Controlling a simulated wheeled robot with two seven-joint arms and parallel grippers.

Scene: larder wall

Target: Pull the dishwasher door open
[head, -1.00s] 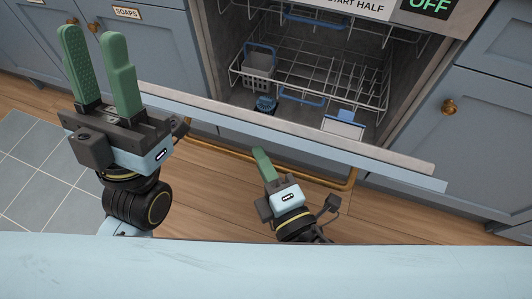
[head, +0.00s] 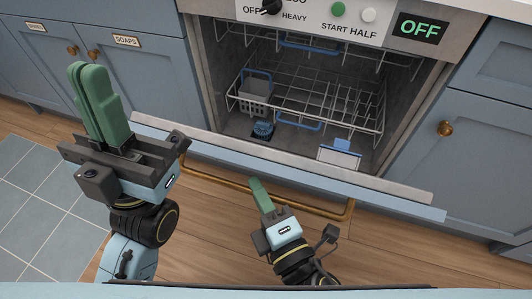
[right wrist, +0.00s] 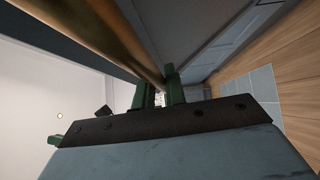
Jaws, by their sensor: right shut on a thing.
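The dishwasher door (head: 300,174) is tilted part way open toward me, with its top edge well clear of the dishwasher (head: 213,62) opening. Its brass bar handle (head: 318,213) runs along the outer face and shows large in the right wrist view (right wrist: 120,40). My right gripper (head: 257,186) is shut on the handle, its green fingers against the bar; they also show in the right wrist view (right wrist: 160,95). My left gripper (head: 88,70) is raised at the left, apart from the door, its green fingers together with nothing visible between them.
Wire racks (head: 330,100) with a grey cutlery basket (head: 255,98) stand inside the dishwasher. The control panel above has an OFF display (head: 420,28). Blue cupboards (head: 440,150) flank it. Wooden floor (head: 215,225) and a tiled patch (head: 45,190) lie clear in front.

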